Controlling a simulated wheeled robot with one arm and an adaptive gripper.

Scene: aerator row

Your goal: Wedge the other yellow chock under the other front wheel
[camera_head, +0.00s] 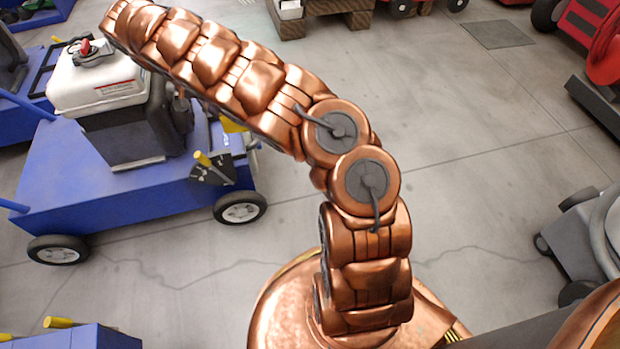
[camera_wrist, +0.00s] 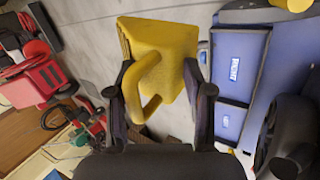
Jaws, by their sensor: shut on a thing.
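In the wrist view, my gripper (camera_wrist: 158,92) is shut on a yellow chock (camera_wrist: 172,40), with its curved handle between the two dark fingers. The chock is tilted and clear of the floor as far as I can see. In the head view, my gripper is hidden behind my copper arm and the machine. A blue aerator (camera_head: 110,185) with a white tank stands at the left. Its near side shows two wheels, one at the right (camera_head: 240,208) and one at the left (camera_head: 58,250). No second chock can be told.
The wrist view shows a blue machine body (camera_wrist: 240,65) close right of the chock and a red machine (camera_wrist: 32,85) at the left. In the head view, another blue machine (camera_head: 75,338) is at bottom left and a grey machine (camera_head: 590,235) at right. Mid-floor is open.

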